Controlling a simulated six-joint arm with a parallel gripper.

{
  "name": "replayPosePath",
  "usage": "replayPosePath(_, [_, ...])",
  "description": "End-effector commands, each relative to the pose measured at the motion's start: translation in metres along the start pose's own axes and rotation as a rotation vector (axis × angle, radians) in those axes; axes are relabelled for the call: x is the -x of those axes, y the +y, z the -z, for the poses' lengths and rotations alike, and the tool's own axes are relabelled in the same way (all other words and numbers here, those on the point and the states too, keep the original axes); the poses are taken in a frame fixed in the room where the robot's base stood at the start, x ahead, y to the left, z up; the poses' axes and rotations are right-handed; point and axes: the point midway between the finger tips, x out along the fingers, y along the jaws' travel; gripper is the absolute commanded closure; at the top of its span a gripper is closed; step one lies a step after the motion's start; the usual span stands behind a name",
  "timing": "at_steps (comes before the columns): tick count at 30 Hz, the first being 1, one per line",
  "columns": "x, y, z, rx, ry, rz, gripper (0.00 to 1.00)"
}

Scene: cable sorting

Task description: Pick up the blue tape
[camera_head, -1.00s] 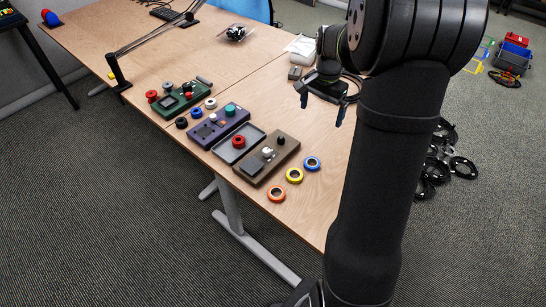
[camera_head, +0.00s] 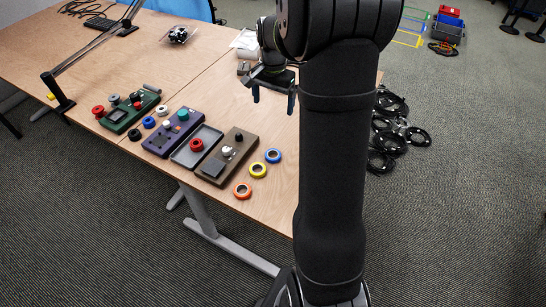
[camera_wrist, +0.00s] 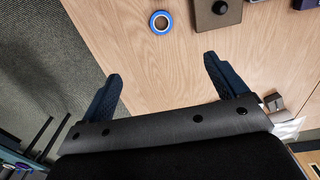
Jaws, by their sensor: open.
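The blue tape (camera_head: 273,155) is a small ring lying flat on the wooden table, at the right end of a row with the yellow tape (camera_head: 258,170) and the orange tape (camera_head: 242,191). In the wrist view the blue tape (camera_wrist: 160,22) is near the top, beyond the fingertips and between their lines. My gripper (camera_head: 273,98) is open and empty, held above the table and farther back than the blue tape. Its two dark fingers also show spread apart in the wrist view (camera_wrist: 163,68). Nothing hides the blue tape.
A brown box (camera_head: 228,157) with knobs and a grey tray (camera_head: 197,146) holding a red ring lie left of the tapes. Purple (camera_head: 172,133) and green (camera_head: 130,110) boxes are farther left. The table's front edge is close to the tapes. Black cables (camera_head: 386,130) lie on the floor.

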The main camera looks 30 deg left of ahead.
Motion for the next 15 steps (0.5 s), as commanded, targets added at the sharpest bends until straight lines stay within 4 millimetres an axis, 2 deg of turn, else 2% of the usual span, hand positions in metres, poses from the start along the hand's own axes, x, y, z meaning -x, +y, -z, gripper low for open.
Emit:
replayPosePath(1, [0.0, 0.0, 0.0, 0.0, 0.0, 0.0, 0.2])
replayPosePath(2, [0.0, 0.0, 0.0, 0.0, 0.0, 0.0, 0.26])
replayPosePath(11, [-0.0005, 0.0, 0.0001, -0.008, 0.0, 0.0, 0.26])
replayPosePath(15, [-0.0068, -0.0004, 0.0009, -0.113, -0.001, -0.001, 0.26])
